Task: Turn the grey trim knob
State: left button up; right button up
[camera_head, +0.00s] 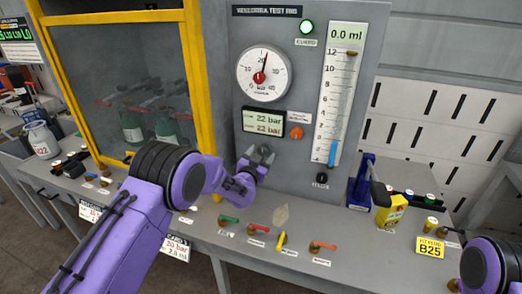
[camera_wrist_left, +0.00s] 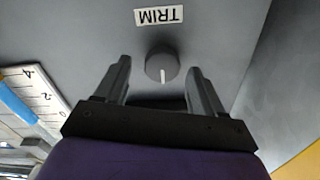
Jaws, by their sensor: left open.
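The grey trim knob (camera_wrist_left: 162,67) is round, with a white pointer line pointing down in the left wrist picture. An upside-down TRIM label (camera_wrist_left: 158,16) is above it there. My left gripper (camera_head: 259,154) is at the grey panel below the dial and display; it hides the knob in the head view. In the left wrist view my left gripper (camera_wrist_left: 160,65) is open, with one finger on each side of the knob and gaps between. How deep the fingers reach around it I cannot tell. My right gripper is not in view.
The grey panel (camera_head: 222,58) carries a dial (camera_head: 263,74), a pressure display (camera_head: 263,123), an orange knob (camera_head: 297,133), a black knob (camera_head: 321,178) and a scale column (camera_head: 341,90). Several coloured levers lie along the bench below. A yellow-framed cabinet (camera_head: 196,75) stands left.

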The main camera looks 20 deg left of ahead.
pick_arm(q)
jog(key=shift+w+r, duration=0.1)
jog(key=shift+w, duration=0.6)
jog(key=c, duration=1.1)
jog(key=shift+o, duration=0.2)
jog(key=shift+a, duration=0.1)
